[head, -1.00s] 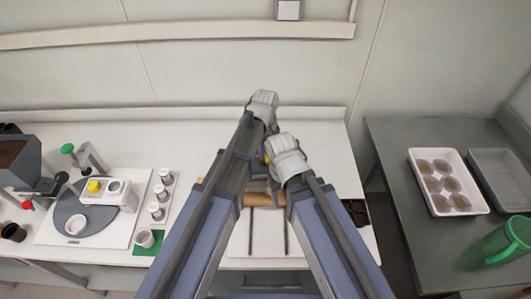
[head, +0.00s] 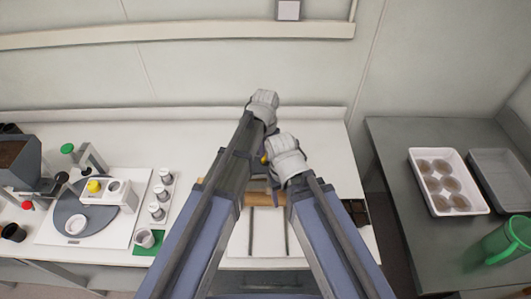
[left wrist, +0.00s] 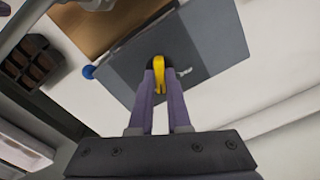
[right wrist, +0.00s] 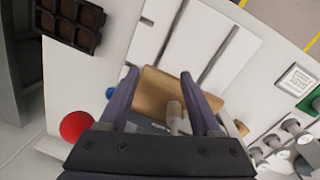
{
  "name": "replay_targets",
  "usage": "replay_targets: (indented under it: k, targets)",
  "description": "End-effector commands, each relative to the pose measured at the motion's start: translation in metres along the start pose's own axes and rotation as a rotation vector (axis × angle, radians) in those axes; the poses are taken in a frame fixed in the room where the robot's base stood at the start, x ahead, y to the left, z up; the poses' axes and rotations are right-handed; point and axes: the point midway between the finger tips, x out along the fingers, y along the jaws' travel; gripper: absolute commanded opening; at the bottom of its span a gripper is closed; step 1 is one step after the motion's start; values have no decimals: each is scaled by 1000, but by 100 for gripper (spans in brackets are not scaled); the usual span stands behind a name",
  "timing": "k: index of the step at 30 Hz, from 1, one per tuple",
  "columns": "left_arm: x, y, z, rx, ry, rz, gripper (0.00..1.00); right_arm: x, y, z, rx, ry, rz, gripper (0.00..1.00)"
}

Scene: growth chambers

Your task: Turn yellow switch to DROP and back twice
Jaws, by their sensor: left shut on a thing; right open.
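The yellow switch (left wrist: 158,75) sits on a dark grey panel (left wrist: 205,45) in the left wrist view. My left gripper (left wrist: 159,84) is shut on it, one purple finger on each side. A small yellow bit (head: 265,159) shows between my arms in the head view; the rest of the panel is hidden there. My right gripper (right wrist: 160,88) is open above the panel, with a pale grey lever (right wrist: 174,116) between its fingers. I cannot tell whether they touch the lever. No DROP label is readable.
A blue knob (left wrist: 88,72) is at the panel's edge, beside a tan wooden part (right wrist: 165,92). A red ball (right wrist: 75,126) and a dark cell tray (right wrist: 72,22) are near the right gripper. A brown-filled hopper (head: 17,160) stands far left.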

Motion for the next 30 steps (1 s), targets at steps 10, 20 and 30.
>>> replay_targets:
  k: [10,20,30]
  targets:
    - [0,0,0,216,0,0,0,0,0,0,0,0,0,65]
    - [0,0,0,300,0,0,0,0,0,0,0,0,0,65]
    - [0,0,0,311,-1,0,0,0,0,0,0,0,0,65]
